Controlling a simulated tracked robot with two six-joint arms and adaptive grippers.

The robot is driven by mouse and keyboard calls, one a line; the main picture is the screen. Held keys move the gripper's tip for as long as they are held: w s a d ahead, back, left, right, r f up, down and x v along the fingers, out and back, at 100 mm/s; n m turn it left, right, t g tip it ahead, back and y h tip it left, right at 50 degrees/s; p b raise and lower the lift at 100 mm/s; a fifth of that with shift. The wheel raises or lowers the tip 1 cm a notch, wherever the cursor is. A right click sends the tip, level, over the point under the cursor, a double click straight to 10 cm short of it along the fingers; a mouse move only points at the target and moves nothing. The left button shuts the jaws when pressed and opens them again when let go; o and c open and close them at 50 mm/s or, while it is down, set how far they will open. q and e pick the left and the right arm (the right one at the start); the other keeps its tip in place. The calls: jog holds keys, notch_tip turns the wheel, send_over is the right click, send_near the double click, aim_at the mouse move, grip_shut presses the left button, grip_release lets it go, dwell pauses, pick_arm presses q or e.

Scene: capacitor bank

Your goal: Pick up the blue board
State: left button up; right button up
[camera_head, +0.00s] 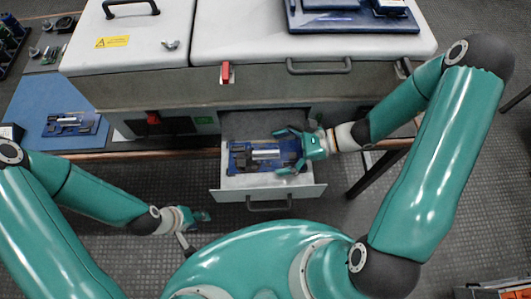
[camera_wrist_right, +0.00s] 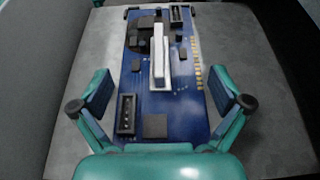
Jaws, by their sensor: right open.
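The blue board (camera_head: 240,158) lies in an open drawer (camera_head: 268,192) of the light grey cabinet. It carries dark chips, a pale upright block and a black connector, clearer in the right wrist view, where the board (camera_wrist_right: 190,112) runs lengthwise away from me. My right gripper (camera_head: 291,151) is at the board's right end in the head view. In the right wrist view, its two fingers (camera_wrist_right: 166,94) are spread on either side of the board with gaps, not touching it. My left gripper (camera_head: 200,217) hangs low at the left, away from the drawer; its finger opening is unclear.
A second blue board (camera_head: 70,124) lies on a blue mat (camera_head: 45,97) at the left. The cabinet (camera_head: 160,90) stands above, with a blue tray (camera_head: 350,22) on top. The floor in front is clear.

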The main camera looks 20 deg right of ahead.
jog(key=c, duration=0.9)
